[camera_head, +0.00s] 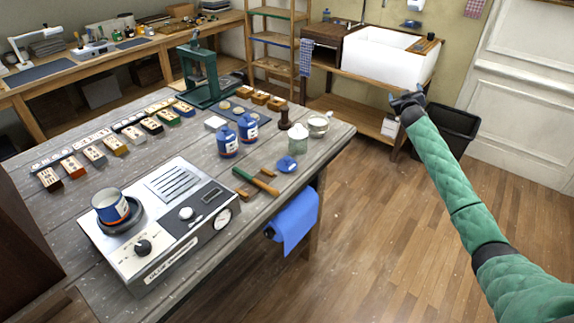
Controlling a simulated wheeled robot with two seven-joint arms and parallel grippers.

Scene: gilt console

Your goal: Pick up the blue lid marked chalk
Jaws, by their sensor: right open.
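A round blue lid (287,164) lies flat on the grey work table (330,146), near its right edge. It has a small pale mark on top, too small to read. Two blue jars with pale labels, one on the left (228,143) and one on the right (248,130), stand behind and to the left of the lid. My right gripper (405,98) is open and empty, up and to the right of the lid, off the table and well apart from it. My left gripper is not in view.
A white glass jar (298,141) and a metal pot (319,125) stand behind the lid. A green-and-brown tool (258,181) lies left of it. A blue roll (295,220) hangs at the table's side.

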